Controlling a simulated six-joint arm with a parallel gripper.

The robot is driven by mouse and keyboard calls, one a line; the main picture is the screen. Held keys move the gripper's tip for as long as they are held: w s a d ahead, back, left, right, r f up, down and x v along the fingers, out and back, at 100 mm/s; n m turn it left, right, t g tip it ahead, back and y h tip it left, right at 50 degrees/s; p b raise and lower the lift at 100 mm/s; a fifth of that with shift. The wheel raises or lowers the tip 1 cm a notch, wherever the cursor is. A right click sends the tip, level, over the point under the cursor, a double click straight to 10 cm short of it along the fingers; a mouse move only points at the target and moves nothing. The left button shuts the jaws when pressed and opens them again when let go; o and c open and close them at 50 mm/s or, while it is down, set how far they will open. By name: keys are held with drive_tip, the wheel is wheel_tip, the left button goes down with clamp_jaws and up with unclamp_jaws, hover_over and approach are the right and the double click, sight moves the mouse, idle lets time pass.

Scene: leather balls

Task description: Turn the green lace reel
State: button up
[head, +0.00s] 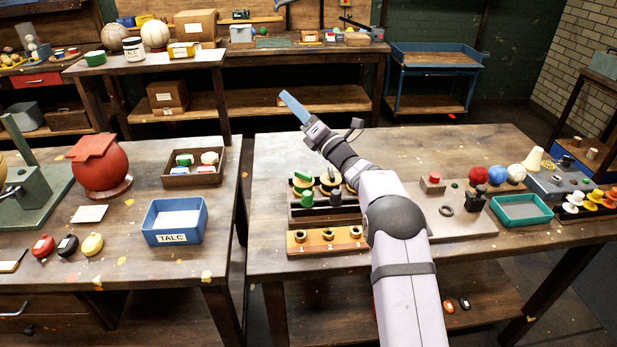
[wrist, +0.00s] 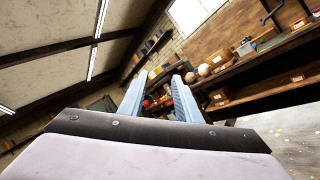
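Green pieces that look like lace reels stand in a dark rack on the right-hand bench: an upper green reel (head: 302,178) beside a pale, round-topped piece, and a lower green piece (head: 307,198) in front. I cannot tell for certain which of them is the lace reel. My gripper (head: 293,105) is raised above the back edge of this bench, up and left of the rack, and touches nothing. In the wrist view its two blue fingers (wrist: 158,80) stand apart with only background between them. The reels do not show clearly in the wrist view.
A wooden block with numbered holes (head: 325,240) sits in front of the rack. My arm crosses the bench just right of it. A teal tray (head: 522,211) and coloured balls lie farther right. A blue TALC tray (head: 174,222) is on the left bench, across a gap.

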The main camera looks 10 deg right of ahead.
wheel_tip(320, 180, down, 9)
drive_tip(key=s+d+n+g, duration=0.3)
drive_tip(key=n+g, duration=0.3)
drive_tip(key=n, duration=0.1)
drive_tip(key=n+g+h+b, duration=0.1)
drive_tip(key=n+g+h, duration=0.1)
drive_tip(key=n+g, duration=0.25)
approach(305, 174)
drive_tip(key=a, duration=0.1)
drive_tip(key=shift+n+t, duration=0.35)
drive_tip(key=shift+t, duration=0.1)
drive_tip(key=shift+f+p+x, duration=0.2)
drive_tip(key=shift+p+x, duration=0.4)
drive_tip(key=shift+x, duration=1.35)
drive_tip(key=shift+f+p+x, duration=0.15)
drive_tip(key=shift+p+x, duration=0.4)
drive_tip(key=shift+x, duration=1.4)
drive_tip(key=shift+d, duration=0.1)
clamp_jaws()
